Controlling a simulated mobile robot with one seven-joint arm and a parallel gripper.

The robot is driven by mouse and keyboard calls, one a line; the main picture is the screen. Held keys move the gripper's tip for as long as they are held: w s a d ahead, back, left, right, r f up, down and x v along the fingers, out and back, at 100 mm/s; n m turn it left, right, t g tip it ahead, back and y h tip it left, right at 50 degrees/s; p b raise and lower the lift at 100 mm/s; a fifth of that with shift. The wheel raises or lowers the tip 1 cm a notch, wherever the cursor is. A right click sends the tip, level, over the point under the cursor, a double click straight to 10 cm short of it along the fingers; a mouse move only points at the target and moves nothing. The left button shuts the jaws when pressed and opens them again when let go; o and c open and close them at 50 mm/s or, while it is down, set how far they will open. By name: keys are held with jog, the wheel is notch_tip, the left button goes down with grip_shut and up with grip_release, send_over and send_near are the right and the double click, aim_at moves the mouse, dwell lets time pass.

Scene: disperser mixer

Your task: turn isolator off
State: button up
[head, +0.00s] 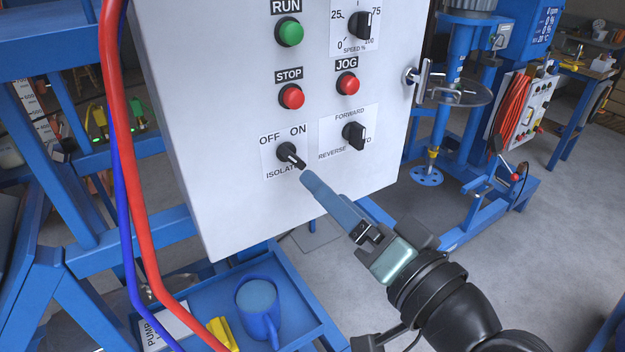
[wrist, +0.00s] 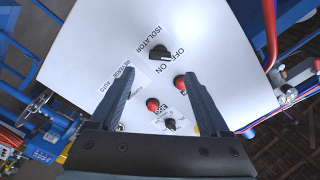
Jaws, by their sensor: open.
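The isolator knob (head: 289,154) is a black rotary switch low on the white control panel, with OFF printed at its upper left and ON at its upper right. Its bar slants from upper left to lower right; I cannot tell which mark it selects. My gripper (head: 306,178) is just below and right of the knob in the head view, its fingers overlapping in line. In the wrist view my gripper (wrist: 160,76) is open and empty, and the isolator knob (wrist: 159,53) lies beyond the fingertips, between their lines. No contact shows.
Red STOP (head: 291,97) and JOG (head: 347,84) buttons sit above. The forward/reverse knob (head: 354,135) is close by on the right. A red hose (head: 120,150) hangs at the panel's left.

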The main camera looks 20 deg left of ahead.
jog(key=v, duration=0.5)
jog(key=shift+s+d, duration=0.1)
jog(key=shift+d, duration=0.05)
jog(key=shift+r, duration=0.1)
